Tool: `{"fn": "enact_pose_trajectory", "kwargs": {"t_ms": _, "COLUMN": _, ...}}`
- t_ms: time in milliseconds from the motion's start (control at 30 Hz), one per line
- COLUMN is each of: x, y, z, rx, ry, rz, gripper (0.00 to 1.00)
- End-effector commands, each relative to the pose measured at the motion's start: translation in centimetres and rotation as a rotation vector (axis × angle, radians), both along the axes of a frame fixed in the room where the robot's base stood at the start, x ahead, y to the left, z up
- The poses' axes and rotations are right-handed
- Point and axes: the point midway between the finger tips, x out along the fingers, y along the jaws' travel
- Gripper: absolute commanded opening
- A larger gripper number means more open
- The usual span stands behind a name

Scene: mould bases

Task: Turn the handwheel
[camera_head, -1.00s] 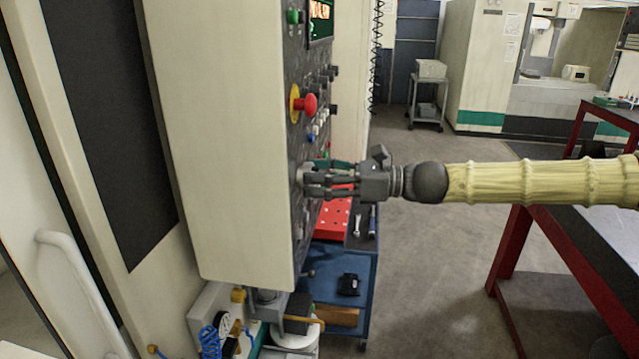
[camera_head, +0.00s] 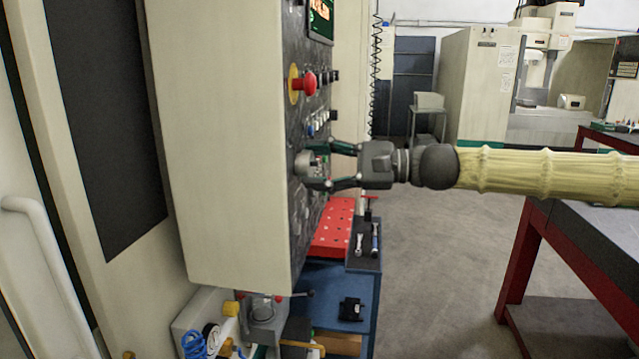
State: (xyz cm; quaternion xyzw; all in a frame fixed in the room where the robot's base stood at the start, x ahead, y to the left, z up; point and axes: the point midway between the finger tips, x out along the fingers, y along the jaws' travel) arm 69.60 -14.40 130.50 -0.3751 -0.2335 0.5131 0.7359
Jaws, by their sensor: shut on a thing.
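The handwheel (camera_head: 307,164) is a small grey round knob on the dark face of the control panel (camera_head: 296,130). My gripper (camera_head: 329,166) reaches it from the right, level with it. Its two fingers are spread wide, one above and one below the wheel, with their tips at its rim. It is shut on the handwheel. The fingertips partly hide the wheel, and its markings are too small to read.
A red emergency button (camera_head: 305,84) on a yellow plate and several small knobs sit above the wheel. A blue cart (camera_head: 335,283) with a red perforated plate (camera_head: 333,228) stands below. A red-legged table (camera_head: 520,262) stands right. Grey floor lies between.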

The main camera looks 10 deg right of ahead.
Motion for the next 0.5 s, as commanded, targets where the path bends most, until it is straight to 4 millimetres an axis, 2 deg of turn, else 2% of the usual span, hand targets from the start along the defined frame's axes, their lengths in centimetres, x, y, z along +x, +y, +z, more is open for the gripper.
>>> {"fn": "enact_pose_trajectory", "kwargs": {"t_ms": 33, "x": 0.03, "y": -0.03, "z": -0.59, "rx": -0.017, "ry": -0.042, "rz": -0.002, "gripper": 0.28}}
{"fn": "enact_pose_trajectory", "kwargs": {"t_ms": 500, "x": 0.01, "y": 0.0, "z": -0.28, "rx": -0.159, "ry": -0.38, "rz": -0.002, "gripper": 0.28}}
